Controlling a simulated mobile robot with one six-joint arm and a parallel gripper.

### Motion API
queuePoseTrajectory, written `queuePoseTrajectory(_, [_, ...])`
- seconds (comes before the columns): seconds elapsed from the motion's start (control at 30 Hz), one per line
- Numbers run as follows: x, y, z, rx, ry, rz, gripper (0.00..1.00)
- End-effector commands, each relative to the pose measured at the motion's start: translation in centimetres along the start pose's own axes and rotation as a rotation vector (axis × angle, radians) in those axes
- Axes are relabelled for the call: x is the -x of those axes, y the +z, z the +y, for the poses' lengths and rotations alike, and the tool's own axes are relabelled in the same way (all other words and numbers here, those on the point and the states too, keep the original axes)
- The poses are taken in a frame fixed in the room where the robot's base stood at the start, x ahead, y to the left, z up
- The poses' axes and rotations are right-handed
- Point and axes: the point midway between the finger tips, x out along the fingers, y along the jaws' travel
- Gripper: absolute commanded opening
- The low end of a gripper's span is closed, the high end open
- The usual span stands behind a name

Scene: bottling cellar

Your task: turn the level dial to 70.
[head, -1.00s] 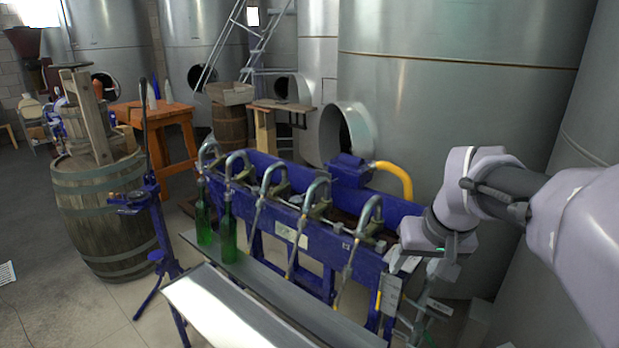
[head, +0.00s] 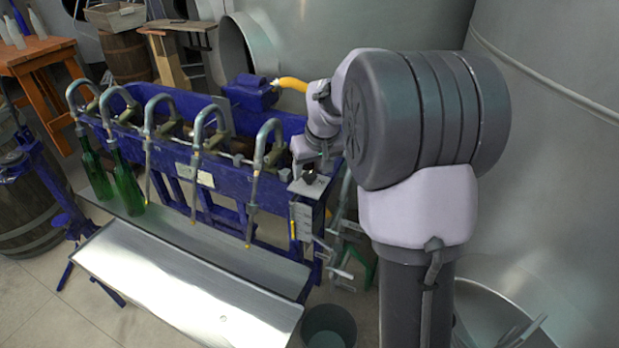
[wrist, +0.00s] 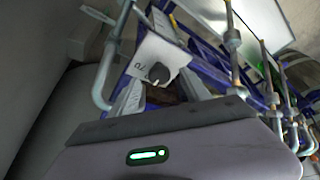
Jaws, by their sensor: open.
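The level dial is a dark round knob (wrist: 158,75) on a pale plate (wrist: 150,54) in the wrist view. A printed mark that looks like 70 shows on the plate beside it. A small pale mark shows on the knob's lower side, but I cannot tell the setting. In the head view the plate (head: 306,187) sits at the right end of the blue filling machine (head: 235,183). My gripper (head: 312,167) is just above it, open, its grey fingers either side of the knob in the wrist view. I cannot tell whether they touch it.
Curved filler pipes (head: 262,150) stand in a row left of the dial. Two green bottles (head: 127,185) stand at the far left. A metal tray (head: 185,285) juts out in front. A dark bucket (head: 328,325) is on the floor below. Large steel tanks close in the right and back.

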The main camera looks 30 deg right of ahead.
Motion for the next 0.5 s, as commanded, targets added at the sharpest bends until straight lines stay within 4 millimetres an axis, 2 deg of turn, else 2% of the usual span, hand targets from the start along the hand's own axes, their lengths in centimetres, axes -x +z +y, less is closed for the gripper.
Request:
queuePoseTrajectory(0.03, [-0.81, 0.06, 0.0, 0.0, 0.0, 0.0, 0.55])
queuePoseTrajectory(0.13, [-1.44, -0.03, 0.0, 0.0, 0.0, 0.001, 0.55])
queuePoseTrajectory(0.43, [-1.6, -0.07, 0.0, 0.0, 0.0, 0.001, 0.55])
queuePoseTrajectory(0.5, [-1.6, -0.06, 0.0, 0.0, 0.0, 0.001, 0.42])
